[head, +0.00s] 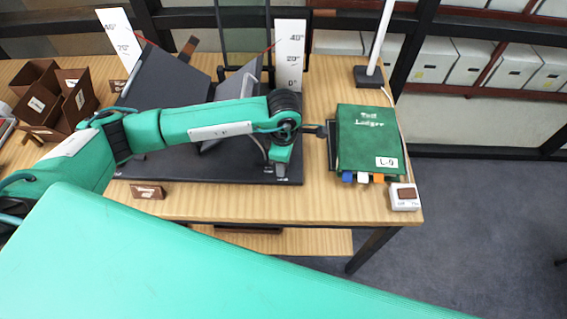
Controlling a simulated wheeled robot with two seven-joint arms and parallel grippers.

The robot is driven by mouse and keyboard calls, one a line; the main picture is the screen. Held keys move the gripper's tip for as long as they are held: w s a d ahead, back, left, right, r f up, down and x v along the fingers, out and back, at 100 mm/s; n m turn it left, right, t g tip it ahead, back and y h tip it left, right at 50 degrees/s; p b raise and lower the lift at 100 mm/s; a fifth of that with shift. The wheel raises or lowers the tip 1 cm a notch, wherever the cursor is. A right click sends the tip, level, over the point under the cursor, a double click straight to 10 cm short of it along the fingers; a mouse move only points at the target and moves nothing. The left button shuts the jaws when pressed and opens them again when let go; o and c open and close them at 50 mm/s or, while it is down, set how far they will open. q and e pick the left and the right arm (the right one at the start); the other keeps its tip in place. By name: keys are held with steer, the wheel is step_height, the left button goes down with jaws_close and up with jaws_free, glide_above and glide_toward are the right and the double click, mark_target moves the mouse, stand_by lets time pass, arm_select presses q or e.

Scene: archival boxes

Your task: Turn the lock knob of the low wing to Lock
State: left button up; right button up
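The black book cradle (200,170) stands on the wooden table, with two dark grey wing panels raised on it, the left wing (165,80) and the right wing (238,88). Angle placards stand behind both wings. I cannot tell from this view which wing is lower. My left arm reaches across the cradle and hides much of it. Its wrist is above the cradle's right end; small dark parts at its right side, perhaps the gripper (316,131), point toward the green ledger. Whether the fingers are open or shut is unclear. No lock knob can be made out. My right gripper is not in view.
The green ledger (368,140) lies at the table's right side, with a small white switch box (405,196) in front. A lamp base (368,77) stands behind it. Brown boxes (55,97) stand at left. A brown label block (148,191) sits at the front edge.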

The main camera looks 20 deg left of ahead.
arm_select(q)
steer(key=shift+w+n+b, duration=0.1)
steer(key=shift+n+b, duration=0.5)
steer(key=shift+n, duration=0.6)
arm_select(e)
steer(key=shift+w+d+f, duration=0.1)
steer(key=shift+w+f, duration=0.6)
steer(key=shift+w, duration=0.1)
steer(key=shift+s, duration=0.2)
arm_select(q)
steer(key=o, duration=1)
steer(key=shift+r, duration=0.15)
